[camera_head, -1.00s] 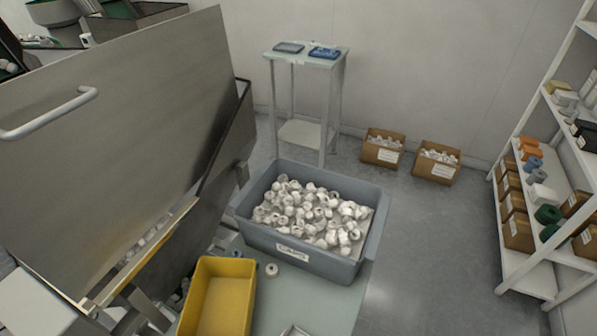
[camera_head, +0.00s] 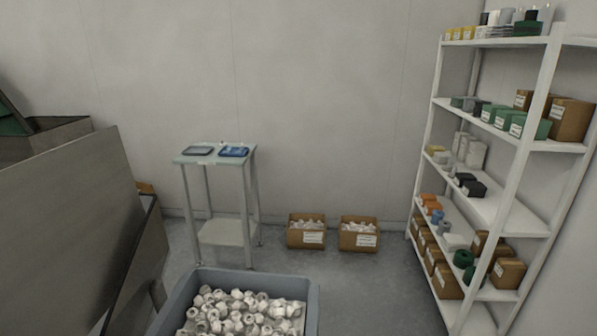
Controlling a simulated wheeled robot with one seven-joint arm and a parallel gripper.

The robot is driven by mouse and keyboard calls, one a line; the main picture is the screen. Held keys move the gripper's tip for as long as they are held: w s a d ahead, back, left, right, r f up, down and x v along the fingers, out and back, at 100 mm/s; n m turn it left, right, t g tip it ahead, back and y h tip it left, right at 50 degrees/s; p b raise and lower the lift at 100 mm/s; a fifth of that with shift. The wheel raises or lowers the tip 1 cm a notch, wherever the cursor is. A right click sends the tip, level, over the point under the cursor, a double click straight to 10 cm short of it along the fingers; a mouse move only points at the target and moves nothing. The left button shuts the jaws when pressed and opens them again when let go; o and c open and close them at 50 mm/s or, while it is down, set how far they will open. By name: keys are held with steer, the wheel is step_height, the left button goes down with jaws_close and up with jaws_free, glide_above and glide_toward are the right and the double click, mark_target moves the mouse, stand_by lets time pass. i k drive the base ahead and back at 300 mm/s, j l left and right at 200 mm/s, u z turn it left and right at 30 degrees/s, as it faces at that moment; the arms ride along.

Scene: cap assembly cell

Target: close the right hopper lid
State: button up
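The hopper lid (camera_head: 70,245) is a large flat metal panel at the left edge of the head view. It stands steeply tilted up, so the hopper looks open. Part of the metal hopper wall (camera_head: 140,262) shows just right of the lid. The lid's handle is out of frame now, and the hopper's inside is hidden. My gripper is not in view.
A grey bin (camera_head: 312,312) of white caps stands at the bottom centre. Behind it are a small stand (camera_head: 222,232) with two trays and two cardboard boxes (camera_head: 306,238) on the floor. A loaded white shelf (camera_head: 512,205) fills the right. Grey floor is free between bin and shelf.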

mark_target(73, 215)
steer(key=u, duration=1.25)
